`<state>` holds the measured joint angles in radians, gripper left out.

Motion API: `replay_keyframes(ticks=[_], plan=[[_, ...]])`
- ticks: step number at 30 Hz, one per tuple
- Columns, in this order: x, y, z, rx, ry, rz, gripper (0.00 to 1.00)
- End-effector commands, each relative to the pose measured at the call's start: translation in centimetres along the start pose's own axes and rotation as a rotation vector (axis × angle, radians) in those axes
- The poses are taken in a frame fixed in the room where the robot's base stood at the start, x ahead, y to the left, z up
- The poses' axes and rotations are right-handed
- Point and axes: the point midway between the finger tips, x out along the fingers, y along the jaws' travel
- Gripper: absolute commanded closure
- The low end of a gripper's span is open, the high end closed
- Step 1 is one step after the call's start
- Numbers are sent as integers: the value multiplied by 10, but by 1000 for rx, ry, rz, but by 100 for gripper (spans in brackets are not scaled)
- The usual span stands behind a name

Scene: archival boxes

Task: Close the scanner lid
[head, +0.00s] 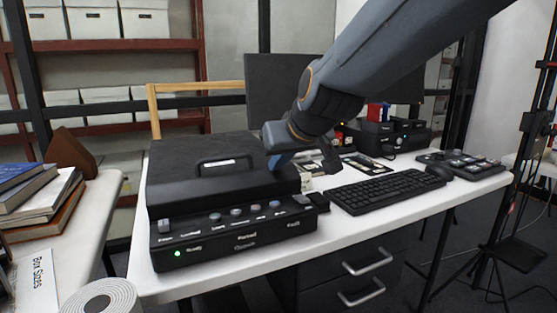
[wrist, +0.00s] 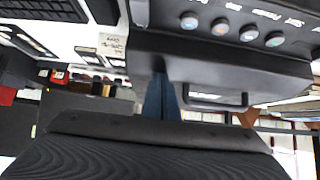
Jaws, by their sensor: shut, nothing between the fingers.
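The black scanner (head: 235,242) stands on the white desk, with a row of buttons and a green light on its front. Its dark lid (head: 180,168) lies low over the body, and I see no clear gap under its front edge. The lid handle (head: 222,162) is on top; it also shows in the wrist view (wrist: 217,103). My gripper (head: 276,163) is shut and empty at the lid's right side. In the wrist view its blue fingers (wrist: 160,90) point at the lid beside the handle. I cannot tell whether they touch it.
A keyboard (head: 385,190), a mouse (head: 439,172) and a button console (head: 465,165) lie to the right on the desk. A dark monitor (head: 268,90) stands behind. Books (head: 40,200) and a tape roll (head: 108,298) are at the left.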

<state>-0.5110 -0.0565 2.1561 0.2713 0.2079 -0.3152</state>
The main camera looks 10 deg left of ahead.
Motion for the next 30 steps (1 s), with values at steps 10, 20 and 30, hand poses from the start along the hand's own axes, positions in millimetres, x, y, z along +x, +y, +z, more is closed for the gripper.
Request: replay_keyframes(ticks=[10,20,30], plan=[[19,2,24,-2,-23,-3,100],[20,3,25,-2,-23,-2,100],[10,4,16,-2,-15,0,100]])
